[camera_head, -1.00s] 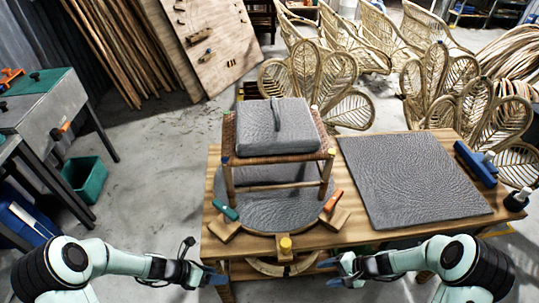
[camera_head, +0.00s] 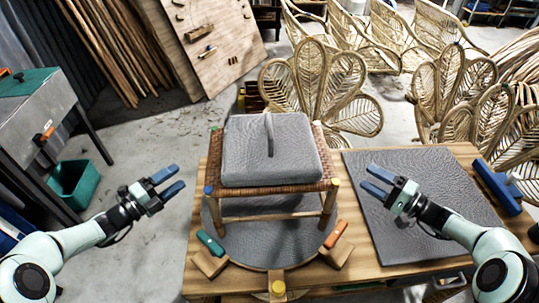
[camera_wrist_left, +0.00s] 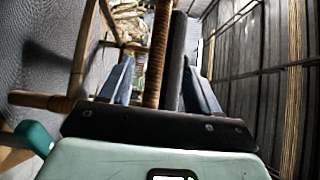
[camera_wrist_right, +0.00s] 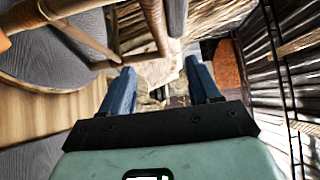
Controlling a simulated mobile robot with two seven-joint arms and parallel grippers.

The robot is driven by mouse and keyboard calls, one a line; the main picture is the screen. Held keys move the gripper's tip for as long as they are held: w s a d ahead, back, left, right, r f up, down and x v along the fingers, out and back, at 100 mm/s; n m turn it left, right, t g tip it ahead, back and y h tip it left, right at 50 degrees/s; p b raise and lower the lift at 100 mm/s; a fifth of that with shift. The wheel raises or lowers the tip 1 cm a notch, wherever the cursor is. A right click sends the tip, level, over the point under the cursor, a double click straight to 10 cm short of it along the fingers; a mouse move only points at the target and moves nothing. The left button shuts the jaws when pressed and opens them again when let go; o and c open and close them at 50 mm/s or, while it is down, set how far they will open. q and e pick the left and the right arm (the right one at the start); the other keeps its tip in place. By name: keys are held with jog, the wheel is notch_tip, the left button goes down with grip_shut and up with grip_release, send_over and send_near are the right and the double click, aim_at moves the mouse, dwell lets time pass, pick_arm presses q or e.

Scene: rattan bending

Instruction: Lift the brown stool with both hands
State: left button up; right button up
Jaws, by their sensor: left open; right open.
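The brown stool (camera_head: 272,188) stands upright on a round grey mat (camera_head: 262,243) on the wooden table. It has a woven seat, wooden legs and a thick grey cushion (camera_head: 262,160) on top. My left gripper (camera_head: 178,177) is open and empty, left of the stool at about seat height, pointing towards it. In the left wrist view, the woven seat edge (camera_wrist_left: 158,55) lines up between the open fingers, apart from them. My right gripper (camera_head: 367,176) is open and empty, right of the stool, with its fingers towards it. The stool's woven edge (camera_wrist_right: 155,25) shows ahead in the right wrist view.
A square grey mat (camera_head: 440,228) covers the table's right side. Wooden blocks hold the round mat's front, with a green clamp handle (camera_head: 210,244) and an orange one (camera_head: 336,233). A blue tool (camera_head: 497,187) lies at the right. Rattan chairs (camera_head: 322,85) stand behind.

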aim_at(210, 156)
pick_arm(q)
jog(key=x, duration=1.3)
jog(key=shift+d, duration=0.1)
pick_arm(e)
jog(key=x, duration=1.3)
jog(key=shift+s+a, duration=0.2)
pick_arm(q)
jog(key=shift+s, duration=0.1)
grip_shut()
pick_arm(e)
grip_shut()
